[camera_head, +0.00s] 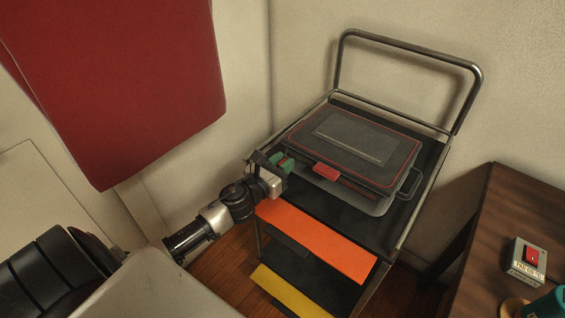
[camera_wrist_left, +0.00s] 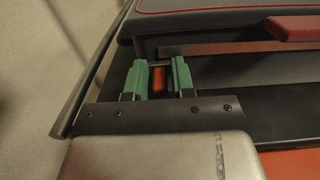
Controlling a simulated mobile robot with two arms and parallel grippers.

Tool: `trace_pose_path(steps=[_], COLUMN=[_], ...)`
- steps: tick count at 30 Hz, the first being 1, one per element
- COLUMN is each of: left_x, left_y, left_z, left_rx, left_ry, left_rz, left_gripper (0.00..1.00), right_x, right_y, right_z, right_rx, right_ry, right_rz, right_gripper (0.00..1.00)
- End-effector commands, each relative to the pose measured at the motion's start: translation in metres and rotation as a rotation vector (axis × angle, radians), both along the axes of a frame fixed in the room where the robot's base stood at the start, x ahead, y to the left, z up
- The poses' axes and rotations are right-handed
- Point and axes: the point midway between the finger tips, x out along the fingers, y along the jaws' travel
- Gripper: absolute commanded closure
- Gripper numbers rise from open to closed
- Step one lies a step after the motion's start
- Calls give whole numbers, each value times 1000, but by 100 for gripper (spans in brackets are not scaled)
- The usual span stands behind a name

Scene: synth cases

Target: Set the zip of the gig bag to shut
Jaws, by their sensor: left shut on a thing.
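The gig bag (camera_head: 372,145) is a dark grey, flat case with red piping, lying on a cart. A red handle (camera_head: 326,173) is on its front side and also shows in the left wrist view (camera_wrist_left: 292,28). A reddish-brown strip (camera_wrist_left: 225,47), which looks like the zip line, runs along that side. My left gripper (camera_head: 283,163) is at the bag's left front corner. Its green fingers are closed around a small orange-red piece (camera_wrist_left: 157,82), apparently the zip pull, mostly hidden between them. My right gripper is not in view.
The bag rests on a grey tray (camera_head: 377,208) on the black-topped cart, which has a metal push bar (camera_head: 412,48). An orange panel (camera_head: 315,240) fronts the cart. Red cloth (camera_head: 125,90) hangs at left. A wooden table (camera_head: 505,215) with a red-switch box (camera_head: 525,262) stands at right.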

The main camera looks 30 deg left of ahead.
Motion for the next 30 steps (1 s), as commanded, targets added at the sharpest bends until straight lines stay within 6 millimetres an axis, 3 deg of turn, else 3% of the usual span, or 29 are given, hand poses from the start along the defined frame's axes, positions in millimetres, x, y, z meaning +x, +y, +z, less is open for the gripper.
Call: trace_pose_path(steps=[8,24,30], left_x=[-2,-14,-18], left_y=[-26,-179,-219], left_z=[2,1,1], left_rx=[-3,-5,-2], left_ry=[0,0,-1], left_rz=[-2,-2,-2], left_gripper=[100,100,100], right_x=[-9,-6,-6], right_y=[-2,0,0], right_z=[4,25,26], right_rx=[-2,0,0], right_ry=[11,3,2], right_rz=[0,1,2], right_gripper=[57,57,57])
